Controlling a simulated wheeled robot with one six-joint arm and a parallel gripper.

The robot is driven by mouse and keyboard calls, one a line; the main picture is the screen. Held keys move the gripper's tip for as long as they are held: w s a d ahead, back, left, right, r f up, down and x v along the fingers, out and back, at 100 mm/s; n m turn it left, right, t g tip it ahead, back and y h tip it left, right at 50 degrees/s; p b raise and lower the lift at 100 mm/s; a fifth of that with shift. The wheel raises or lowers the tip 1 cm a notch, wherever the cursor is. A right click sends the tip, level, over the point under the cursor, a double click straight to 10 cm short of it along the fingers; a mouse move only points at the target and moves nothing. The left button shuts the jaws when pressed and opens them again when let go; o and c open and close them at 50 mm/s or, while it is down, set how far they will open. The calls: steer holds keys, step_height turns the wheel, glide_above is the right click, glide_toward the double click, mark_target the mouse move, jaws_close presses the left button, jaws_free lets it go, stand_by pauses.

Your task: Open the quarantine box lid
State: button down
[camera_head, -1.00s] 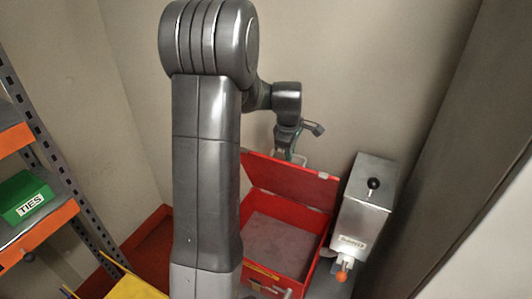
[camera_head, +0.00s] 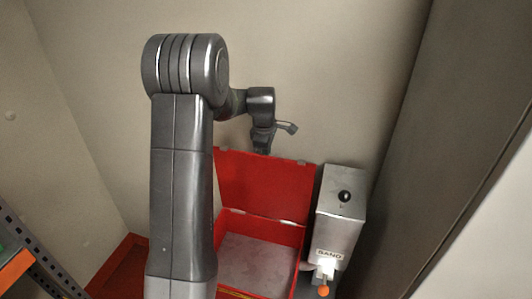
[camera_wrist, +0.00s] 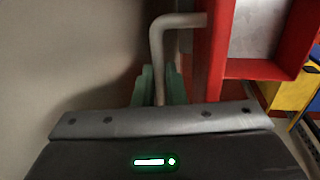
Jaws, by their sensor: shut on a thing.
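The red quarantine box (camera_head: 296,262) stands open, with a grey floor inside. Its red lid (camera_head: 265,190) stands up at the box's back, its inner face toward the head camera. In the wrist view the lid (camera_wrist: 211,55) is seen nearly edge-on, with a bent grey bar handle (camera_wrist: 157,45) on it. My gripper (camera_wrist: 160,85) has its green fingers shut around the end of this handle. In the head view my gripper (camera_head: 262,148) is at the lid's top edge, and its fingertips are hidden there.
A steel sand dispenser (camera_head: 338,225) with a black knob and an orange ball stands just right of the box. Walls close in behind and at right. A shelf (camera_head: 18,268) is at lower left. Yellow and blue things (camera_wrist: 290,90) show in the wrist view.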

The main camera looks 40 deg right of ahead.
steer(key=shift+a+f, duration=0.15)
steer(key=shift+f, duration=0.15)
steer(key=c, duration=1.5)
jaws_free()
steer(key=shift+w, duration=0.1)
steer(key=shift+r, duration=0.1)
steer(key=shift+r, duration=0.2)
step_height(320, 180, up, 13)
steer(key=s+a+b, duration=0.1)
steer(key=a+b, duration=0.1)
steer(key=shift+s, duration=0.35)
steer(key=f, duration=0.4)
steer(key=w+d+f+p, duration=0.1)
steer(key=f, duration=0.3)
steer(key=d+f+p, duration=0.1)
steer(key=f, duration=0.4)
steer(key=shift+w+d+f, duration=0.1)
steer(key=shift+w, duration=0.2)
